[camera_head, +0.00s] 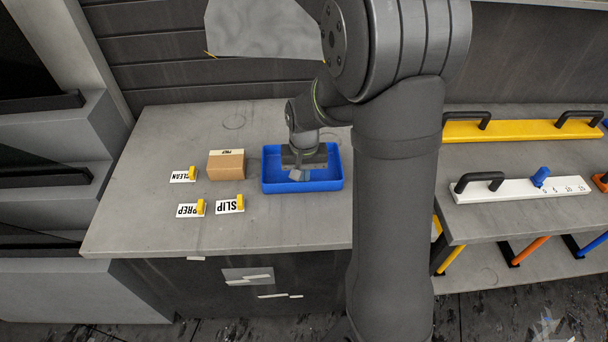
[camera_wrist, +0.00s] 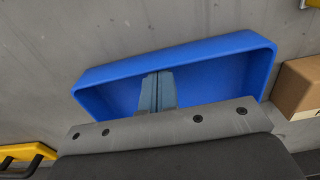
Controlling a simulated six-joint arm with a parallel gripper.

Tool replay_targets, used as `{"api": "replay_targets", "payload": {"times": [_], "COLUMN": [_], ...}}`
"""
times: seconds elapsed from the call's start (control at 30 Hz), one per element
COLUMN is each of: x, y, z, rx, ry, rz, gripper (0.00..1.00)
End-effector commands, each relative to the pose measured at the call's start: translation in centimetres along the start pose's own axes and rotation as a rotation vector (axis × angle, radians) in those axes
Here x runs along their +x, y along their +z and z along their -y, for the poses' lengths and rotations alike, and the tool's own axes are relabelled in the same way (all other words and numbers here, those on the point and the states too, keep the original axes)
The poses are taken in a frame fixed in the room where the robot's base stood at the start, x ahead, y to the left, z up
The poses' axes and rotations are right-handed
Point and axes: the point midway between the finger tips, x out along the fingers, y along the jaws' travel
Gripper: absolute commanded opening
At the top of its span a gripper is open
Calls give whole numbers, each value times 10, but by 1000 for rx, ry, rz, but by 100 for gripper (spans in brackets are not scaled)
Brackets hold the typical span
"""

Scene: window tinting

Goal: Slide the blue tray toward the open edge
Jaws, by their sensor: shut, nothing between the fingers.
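The blue tray (camera_head: 275,187) lies flat on the grey bench top, right of the middle of its surface; it looks empty apart from my fingers. My gripper (camera_head: 296,175) points down into the tray, with its fingertips inside the rim. In the wrist view the tray (camera_wrist: 190,52) spans the upper middle, and my gripper's fingers (camera_wrist: 157,90) are together over its interior with nothing between them. The gripper body hides the tray's near part in that view. I cannot tell whether the fingertips touch the tray's floor or wall.
A cardboard box (camera_head: 226,166) stands just left of the tray. Label cards with yellow clips, CLEAN (camera_head: 181,176), PREP (camera_head: 188,211) and SLIP (camera_head: 228,206), lie further left and in front. The bench (camera_head: 290,232) is clear before the tray. A shelf with yellow (camera_head: 520,130) and white (camera_head: 510,191) handled bars is right.

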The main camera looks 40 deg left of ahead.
Motion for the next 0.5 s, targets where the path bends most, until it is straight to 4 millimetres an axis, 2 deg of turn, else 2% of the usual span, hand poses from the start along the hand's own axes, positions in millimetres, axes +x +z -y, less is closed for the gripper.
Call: {"api": "replay_targets", "payload": {"times": [0.13,0.3,0.5], "x": [-1,0,0], "y": [25,66,96], "z": [0,0,0], "rx": [-2,-2,-1], "ry": [0,1,0], "rz": [0,2,1], "gripper": [0,0,0]}}
